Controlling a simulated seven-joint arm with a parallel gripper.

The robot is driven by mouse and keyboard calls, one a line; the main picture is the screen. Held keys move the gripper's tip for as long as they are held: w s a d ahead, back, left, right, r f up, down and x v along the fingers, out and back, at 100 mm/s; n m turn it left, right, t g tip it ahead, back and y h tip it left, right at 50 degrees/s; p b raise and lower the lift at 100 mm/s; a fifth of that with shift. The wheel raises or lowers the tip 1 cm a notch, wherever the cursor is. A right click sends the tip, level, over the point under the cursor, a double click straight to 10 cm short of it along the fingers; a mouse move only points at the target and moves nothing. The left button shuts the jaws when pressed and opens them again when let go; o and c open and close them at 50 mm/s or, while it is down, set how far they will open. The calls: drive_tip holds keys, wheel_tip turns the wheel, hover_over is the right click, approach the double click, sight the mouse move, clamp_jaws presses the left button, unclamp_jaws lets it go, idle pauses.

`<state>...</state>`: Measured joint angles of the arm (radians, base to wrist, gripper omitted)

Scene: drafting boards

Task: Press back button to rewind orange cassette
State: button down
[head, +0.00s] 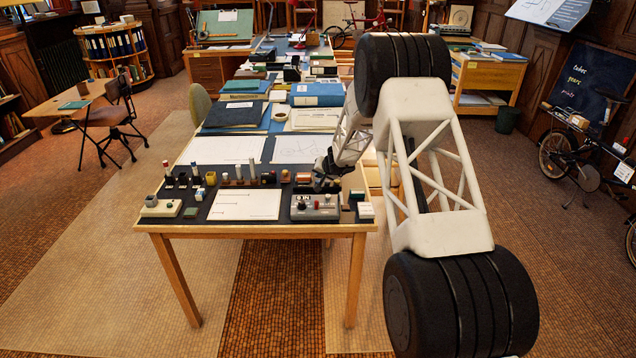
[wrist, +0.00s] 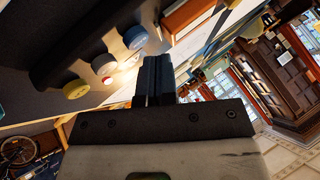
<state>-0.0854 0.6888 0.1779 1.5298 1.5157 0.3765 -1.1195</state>
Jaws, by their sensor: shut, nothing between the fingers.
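A grey control box (head: 316,207) with a red knob and other small controls sits at the desk's front right. I cannot make out an orange cassette or which button is the back button.
The wooden desk (head: 260,229) carries white sheets (head: 245,204), and a row of small blocks and pegs behind them. A small device with a knob (head: 161,207) stands at the front left. Books and folders (head: 318,94) fill the desk's far part. Open floor lies around it.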

sight(319, 181)
drive_tip(key=shift+r, duration=0.25)
drive_tip(key=shift+r, duration=2.35)
